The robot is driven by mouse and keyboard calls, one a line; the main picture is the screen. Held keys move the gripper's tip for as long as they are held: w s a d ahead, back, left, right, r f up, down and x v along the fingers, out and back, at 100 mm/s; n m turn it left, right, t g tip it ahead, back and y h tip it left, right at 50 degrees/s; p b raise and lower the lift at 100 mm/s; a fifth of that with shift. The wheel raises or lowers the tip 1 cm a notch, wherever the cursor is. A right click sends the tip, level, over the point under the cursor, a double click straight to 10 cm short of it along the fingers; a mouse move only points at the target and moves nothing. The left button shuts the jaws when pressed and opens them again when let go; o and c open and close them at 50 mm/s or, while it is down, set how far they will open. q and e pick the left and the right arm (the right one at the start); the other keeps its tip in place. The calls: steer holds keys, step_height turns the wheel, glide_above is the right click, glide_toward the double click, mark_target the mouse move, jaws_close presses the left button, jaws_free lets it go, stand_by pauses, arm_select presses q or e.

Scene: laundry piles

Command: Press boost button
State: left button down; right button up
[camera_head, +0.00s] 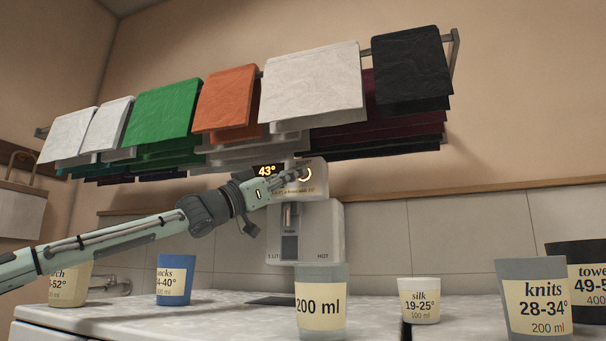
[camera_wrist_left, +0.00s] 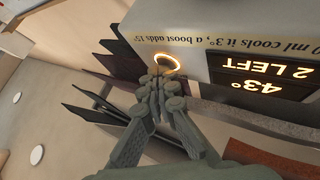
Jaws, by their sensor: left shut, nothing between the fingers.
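The boost button shows as a glowing ring (camera_head: 305,174) on the upper front of the white dispenser (camera_head: 328,225). It also shows in the left wrist view (camera_wrist_left: 167,62), where the display (camera_wrist_left: 262,78) beside it reads 43° and 2 LEFT. Printed text there says a boost adds 15°. My left gripper (camera_head: 297,172) is shut and empty, with its fingertips at the ring. In the left wrist view the fingertips (camera_wrist_left: 160,82) overlap the ring's lower edge; I cannot tell whether they touch it. My right gripper is not in view.
A clear cup (camera_head: 320,282) marked 200 ml stands below the dispenser. Labelled cups for socks (camera_head: 174,276), silk (camera_head: 419,300) and knits (camera_head: 535,295) stand on the counter. Folded cloths (camera_head: 313,83) hang on a rack above my left arm.

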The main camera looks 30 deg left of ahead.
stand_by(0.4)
arm_select(q)
steer(key=shift+s+d, duration=0.15)
steer(key=shift+s, duration=0.6)
steer(key=s, duration=0.2)
steer(key=s+d+p, duration=0.1)
steer(key=s, duration=0.2)
steer(key=shift+d, duration=0.1)
steer(key=shift+w, duration=0.1)
stand_by(0.3)
